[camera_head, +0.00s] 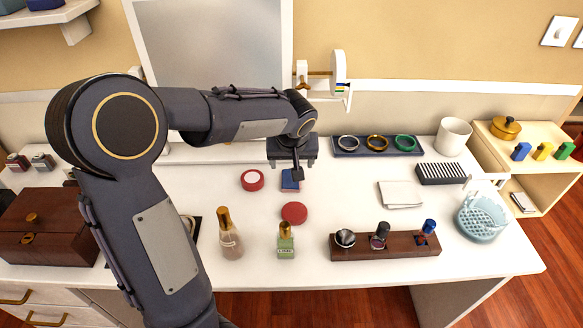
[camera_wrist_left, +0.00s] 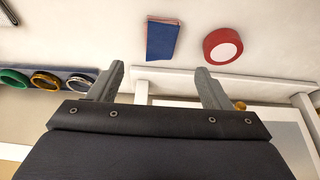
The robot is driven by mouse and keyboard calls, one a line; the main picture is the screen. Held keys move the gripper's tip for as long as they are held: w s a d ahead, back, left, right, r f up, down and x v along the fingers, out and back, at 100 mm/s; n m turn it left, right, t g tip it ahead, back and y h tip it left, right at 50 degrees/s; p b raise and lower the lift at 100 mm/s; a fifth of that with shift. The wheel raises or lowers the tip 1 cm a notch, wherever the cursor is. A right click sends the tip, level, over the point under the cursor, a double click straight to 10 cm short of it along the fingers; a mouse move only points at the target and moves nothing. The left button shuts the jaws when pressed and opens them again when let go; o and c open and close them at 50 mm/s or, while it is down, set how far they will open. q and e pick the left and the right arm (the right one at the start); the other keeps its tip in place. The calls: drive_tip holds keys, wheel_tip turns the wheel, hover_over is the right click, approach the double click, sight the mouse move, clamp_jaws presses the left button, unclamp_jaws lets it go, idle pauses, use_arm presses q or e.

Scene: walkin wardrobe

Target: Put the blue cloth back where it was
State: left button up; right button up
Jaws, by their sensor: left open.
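The blue cloth (camera_head: 290,181) is a small folded rectangle lying on the white table, partly hidden by my left gripper in the head view. In the left wrist view the blue cloth (camera_wrist_left: 162,41) lies beyond the fingertips, apart from them, with a reddish edge. My left gripper (camera_head: 292,168) is open and empty. Its two fingers stand wide apart in the left wrist view (camera_wrist_left: 159,75). My right gripper is not in view.
A red round tin (camera_head: 252,180) and a red disc (camera_head: 294,213) lie near the cloth. Bottles (camera_head: 230,240) and a wooden holder (camera_head: 350,252) stand in front. A ring tray (camera_head: 340,152) lies behind; a folded white cloth (camera_head: 400,194) lies right. A mirror (camera_head: 215,45) stands behind.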

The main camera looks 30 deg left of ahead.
use_arm(q)
drive_tip(key=s+d+r+m+t+h, duration=0.1)
drive_tip(key=s+d+m+h, duration=0.1)
drive_tip(key=s, duration=1)
drive_tip(key=s+d+r+m+h, duration=0.1)
drive_tip(key=s+d+h, duration=0.3)
drive_tip(key=s, duration=0.9)
drive_tip(key=d+m, duration=0.1)
drive_tip(key=d, duration=0.2)
drive_tip(key=shift+s+m+t, duration=0.15)
drive_tip(key=shift+m+t, duration=0.25)
drive_tip(key=shift+r, duration=0.1)
